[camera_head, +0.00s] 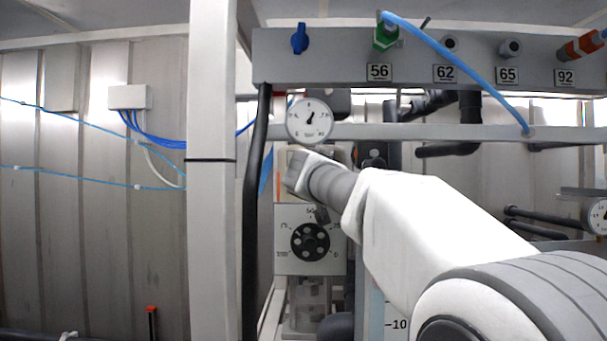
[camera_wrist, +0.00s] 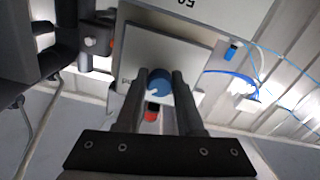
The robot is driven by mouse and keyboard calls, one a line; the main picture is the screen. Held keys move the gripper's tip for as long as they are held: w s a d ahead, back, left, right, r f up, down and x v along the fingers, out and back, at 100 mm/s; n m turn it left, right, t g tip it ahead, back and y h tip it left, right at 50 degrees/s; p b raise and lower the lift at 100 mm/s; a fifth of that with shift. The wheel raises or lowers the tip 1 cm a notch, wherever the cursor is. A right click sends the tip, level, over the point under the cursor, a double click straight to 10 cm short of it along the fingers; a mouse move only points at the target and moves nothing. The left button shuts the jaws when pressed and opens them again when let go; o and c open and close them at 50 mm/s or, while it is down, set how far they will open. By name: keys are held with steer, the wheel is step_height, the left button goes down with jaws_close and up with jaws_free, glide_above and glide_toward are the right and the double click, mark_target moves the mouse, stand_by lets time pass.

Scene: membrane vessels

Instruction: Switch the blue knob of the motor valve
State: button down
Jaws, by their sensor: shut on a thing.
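The blue knob (camera_wrist: 157,84) is round and sits on a grey square plate (camera_wrist: 192,65) in the wrist view. My gripper (camera_wrist: 160,77) has one finger on each side of the knob and is shut on it. The fingers hide the knob's sides. In the head view, my arm reaches in behind the round gauge, and its own links hide the fingers and this knob.
A white pressure gauge (camera_head: 310,121) hangs just above my wrist. A grey box with a black dial (camera_head: 310,242) is below it. A white post (camera_head: 212,120) and black hose (camera_head: 257,190) stand left. A blue tube (camera_head: 460,70) crosses the labelled panel above.

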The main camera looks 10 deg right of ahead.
steer(key=shift+n, duration=0.3)
steer(key=n+b, duration=0.1)
steer(key=n, duration=0.2)
steer(key=shift+n, duration=0.4)
steer(key=n, duration=0.4)
steer(key=shift+n, duration=0.3)
steer(key=n, duration=0.4)
steer(key=shift+p, duration=0.3)
steer(key=n, duration=0.4)
steer(key=shift+n+p, duration=0.3)
steer(key=shift+p, duration=0.05)
steer(key=shift+n, duration=0.3)
steer(key=c, duration=0.5)
jaws_free()
